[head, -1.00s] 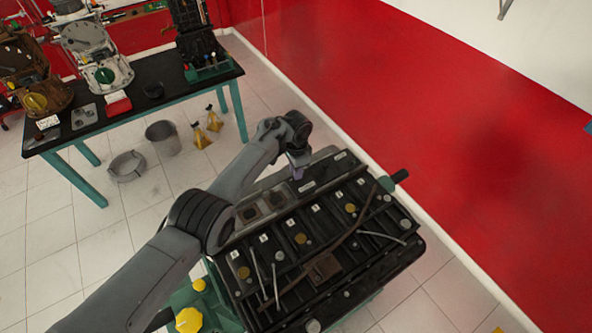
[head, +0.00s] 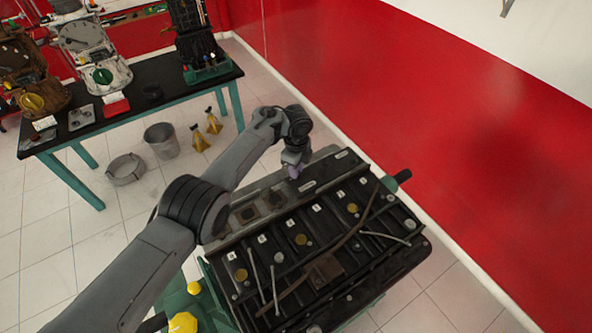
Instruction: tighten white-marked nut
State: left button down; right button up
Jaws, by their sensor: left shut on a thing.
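My left gripper (head: 293,171) is at the far long edge of the black engine trainer (head: 388,262), pointing down at its top. It is small and partly hidden by its own wrist. A small purple piece shows at its fingertips, and I cannot tell what it is shut on. I cannot make out a white-marked nut. Several small white labels and yellow round caps (head: 301,239) sit in a row along the engine top. My right gripper is not in view.
Loose-looking rods (head: 276,288) and a brown strip lie across the engine top. A dark handle (head: 402,176) sticks out at its right end, near the red wall (head: 450,130). A black-topped table (head: 130,108), a grey bucket (head: 161,140) and yellow stands (head: 200,138) are behind.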

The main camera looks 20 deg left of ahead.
pick_arm(q)
jog(key=m+b, duration=0.2)
jog(key=m, duration=0.3)
jog(key=shift+m, duration=0.3)
dwell(0.4)
jog(key=c, duration=1)
grip_release()
notch_tip(320, 180, up, 11)
jog(key=shift+f, duration=0.1)
jog(key=shift+s, duration=0.1)
